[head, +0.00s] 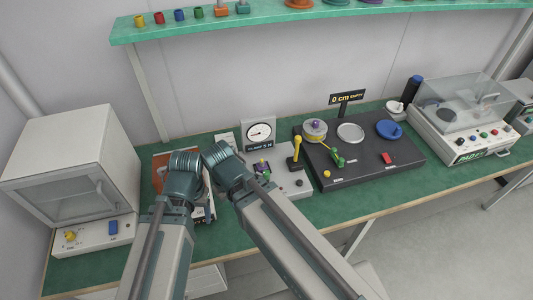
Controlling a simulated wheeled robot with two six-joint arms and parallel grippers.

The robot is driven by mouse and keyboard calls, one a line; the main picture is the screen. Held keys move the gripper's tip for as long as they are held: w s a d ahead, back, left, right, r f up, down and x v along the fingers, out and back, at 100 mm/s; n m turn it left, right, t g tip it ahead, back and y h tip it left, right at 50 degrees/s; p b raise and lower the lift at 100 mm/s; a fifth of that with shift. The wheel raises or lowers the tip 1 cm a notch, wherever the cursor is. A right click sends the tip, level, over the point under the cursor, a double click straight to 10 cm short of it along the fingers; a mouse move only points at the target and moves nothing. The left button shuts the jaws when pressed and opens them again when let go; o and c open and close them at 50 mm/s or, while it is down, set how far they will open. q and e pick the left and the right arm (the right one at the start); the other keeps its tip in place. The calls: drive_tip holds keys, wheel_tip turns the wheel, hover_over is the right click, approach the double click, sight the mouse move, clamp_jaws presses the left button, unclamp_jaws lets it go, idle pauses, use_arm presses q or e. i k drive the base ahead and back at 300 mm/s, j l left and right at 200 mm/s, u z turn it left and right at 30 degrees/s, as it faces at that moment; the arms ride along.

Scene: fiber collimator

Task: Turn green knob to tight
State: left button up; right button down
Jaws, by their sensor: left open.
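A small grey device (288,186) stands on the green bench right of my arms, with a purple part (262,166) and a small green part (266,175) on its top. I cannot tell surely whether this green part is the green knob; my right arm partly hides it. My left gripper (204,213) is small and partly hidden between my two arms, open, left of the device and apart from the green part. My right gripper is not clearly visible behind its arm. A dial gauge (260,132) with a clamp readout stands behind the device.
A yellow lever (296,150) rises from the device. Right of it, a black board (365,172) carries discs and a green-and-yellow crank (338,158). A white oven-like box (80,165) stands left, a clear-lidded machine (460,115) right. A shelf (285,16) hangs above.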

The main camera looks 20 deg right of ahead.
sight(265, 173)
drive_tip(key=i+z, duration=0.15)
drive_tip(key=z, duration=0.5)
